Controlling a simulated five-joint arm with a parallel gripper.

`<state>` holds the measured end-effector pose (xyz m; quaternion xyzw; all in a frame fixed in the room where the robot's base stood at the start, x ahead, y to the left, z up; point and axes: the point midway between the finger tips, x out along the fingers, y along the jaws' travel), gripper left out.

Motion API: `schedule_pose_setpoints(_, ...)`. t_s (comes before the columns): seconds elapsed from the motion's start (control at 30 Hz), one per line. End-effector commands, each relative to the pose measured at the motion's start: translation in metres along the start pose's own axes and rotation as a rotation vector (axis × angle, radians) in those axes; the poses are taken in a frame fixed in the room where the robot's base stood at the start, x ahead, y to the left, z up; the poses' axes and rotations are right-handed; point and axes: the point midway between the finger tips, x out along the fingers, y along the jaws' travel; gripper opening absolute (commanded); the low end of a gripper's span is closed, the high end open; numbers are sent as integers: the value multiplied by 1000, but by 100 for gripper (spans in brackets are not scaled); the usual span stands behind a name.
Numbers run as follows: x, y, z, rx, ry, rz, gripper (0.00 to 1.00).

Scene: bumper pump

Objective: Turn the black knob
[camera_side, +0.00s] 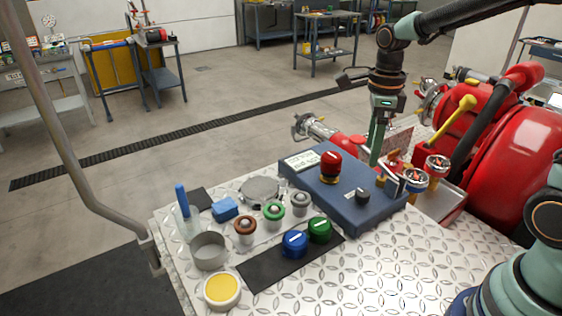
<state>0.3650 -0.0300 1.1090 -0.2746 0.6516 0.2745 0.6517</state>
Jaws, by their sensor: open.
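The black knob (362,195) sits on the sloped top of a blue control box (335,213), towards its right end. It is small, with a light mark on it. A red emergency-stop button (331,164) with a yellow base stands on the same box, to the knob's left and farther back. My gripper (377,152) points down behind the box, above and beyond the knob and apart from it. Its jaws are open, with nothing seen between them. One green finger shows clearly; the other is hard to make out.
Two gauges (415,181) and red-handled fittings stand right of the box, close to my gripper. A red pump (515,140) fills the right side. Several loose parts, including blue and green caps (295,243), lie left and in front. The metal plate (400,268) in front is clear.

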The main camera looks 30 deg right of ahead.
Motion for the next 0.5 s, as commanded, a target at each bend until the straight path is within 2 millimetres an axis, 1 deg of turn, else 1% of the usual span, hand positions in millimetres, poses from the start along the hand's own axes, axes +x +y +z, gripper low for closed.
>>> schedule_pose_setpoints(0.17,14,0,0,15,3,4,76)
schedule_pose_setpoints(0.27,31,0,0,14,4,5,76)
schedule_pose_setpoints(0.5,78,1,-1,13,4,5,76)
